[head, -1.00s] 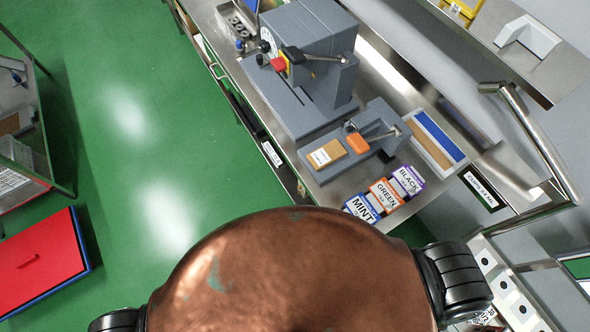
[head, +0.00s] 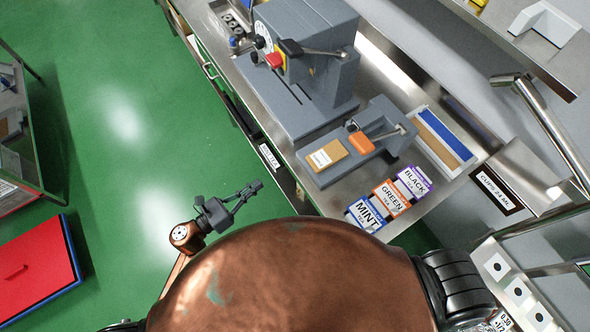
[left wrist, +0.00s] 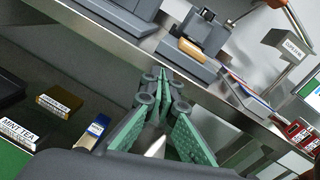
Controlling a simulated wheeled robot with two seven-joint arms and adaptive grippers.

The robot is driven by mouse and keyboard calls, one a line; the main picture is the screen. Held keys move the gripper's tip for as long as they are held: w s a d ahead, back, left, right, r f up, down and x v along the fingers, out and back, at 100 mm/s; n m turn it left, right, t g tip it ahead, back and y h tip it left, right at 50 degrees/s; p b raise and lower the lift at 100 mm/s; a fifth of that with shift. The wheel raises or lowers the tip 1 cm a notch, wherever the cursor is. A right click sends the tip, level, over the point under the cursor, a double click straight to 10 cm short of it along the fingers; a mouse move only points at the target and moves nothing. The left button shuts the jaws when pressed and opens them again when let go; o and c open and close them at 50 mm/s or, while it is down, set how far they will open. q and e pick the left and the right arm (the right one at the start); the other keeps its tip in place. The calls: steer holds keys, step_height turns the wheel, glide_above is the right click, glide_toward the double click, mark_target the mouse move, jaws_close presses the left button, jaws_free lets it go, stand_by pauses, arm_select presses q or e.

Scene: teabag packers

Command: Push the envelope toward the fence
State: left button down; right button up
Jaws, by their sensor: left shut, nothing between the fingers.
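The envelope (head: 327,156) is a tan packet with a white label. It lies flat on the grey base of a small press (head: 381,130) with an orange handle, at the near left end of that base. It also shows in the left wrist view as a tan block (left wrist: 192,50). I cannot clearly pick out the fence; the upright grey press body stands to the right of the envelope. My left gripper (head: 256,186) is shut and empty, left of the counter edge and apart from the envelope. In the left wrist view its fingers (left wrist: 163,76) meet. My right gripper is out of view.
A large grey press (head: 305,60) stands behind on the steel counter. Tea boxes labelled MINT (head: 366,214), GREEN (head: 391,198) and BLACK (head: 414,181) stand at the near edge. A tray (head: 472,158) with blue and tan strips lies to the right.

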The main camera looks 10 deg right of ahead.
arm_select(q)
steer(key=s+d+r+m+g+h, duration=0.1)
steer(key=s+d+r+m+g, duration=0.2)
steer(key=s+d+m, duration=0.15)
steer(key=p, duration=0.2)
glide_toward(318, 161)
steer(key=d, duration=0.1)
steer(key=w+d, duration=0.1)
steer(key=d, duration=0.1)
steer(key=shift+d+f+t, duration=0.15)
steer(key=shift+d+t, duration=0.05)
steer(key=shift+t, duration=0.2)
steer(key=shift+w+d, duration=0.1)
steer(key=shift+d, duration=0.2)
steer(key=shift+d, duration=0.1)
steer(key=b+x, duration=0.2)
steer(key=x, duration=0.3)
steer(key=shift+d+f, duration=0.15)
steer(key=shift+d, duration=0.1)
steer(key=b+v, duration=0.2)
steer(key=v, duration=1.2)
